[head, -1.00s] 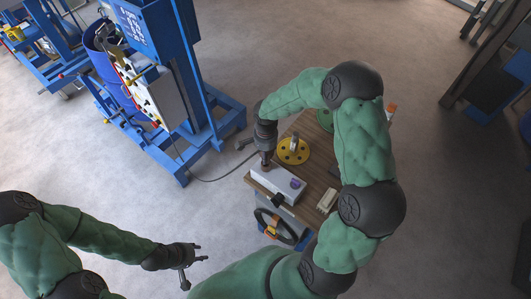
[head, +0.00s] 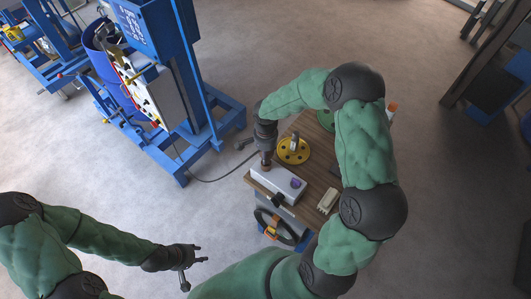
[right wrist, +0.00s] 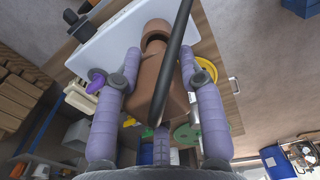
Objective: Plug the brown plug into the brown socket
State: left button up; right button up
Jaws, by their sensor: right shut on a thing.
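My right gripper (right wrist: 158,72) is shut on the brown plug (right wrist: 164,95), whose tapered body sits between the two fingers in the right wrist view. A black cable crosses in front of it. Beyond the plug, a brown round part, apparently the brown socket (right wrist: 155,27), shows at the white box (right wrist: 105,42). I cannot tell whether plug and socket touch or how deep they meet. In the head view, my right gripper (head: 266,158) points down over the left end of the white box (head: 272,183). My left gripper (head: 203,253) is open and empty, away from the cart.
The box stands on a wooden cart top (head: 317,177) and carries a purple socket (head: 296,183) and a black socket (head: 278,200). A yellow disc (head: 293,151) and a beige block (head: 328,200) lie nearby. A blue mixer machine (head: 183,75) stands to the left.

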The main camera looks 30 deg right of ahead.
jog(key=shift+f+b, duration=1.75)
jog(key=o, duration=1.3)
jog(key=shift+r, duration=0.15)
notch_tip(320, 180, up, 12)
jog(key=shift+f, duration=0.1)
jog(key=shift+s+f, duration=0.1)
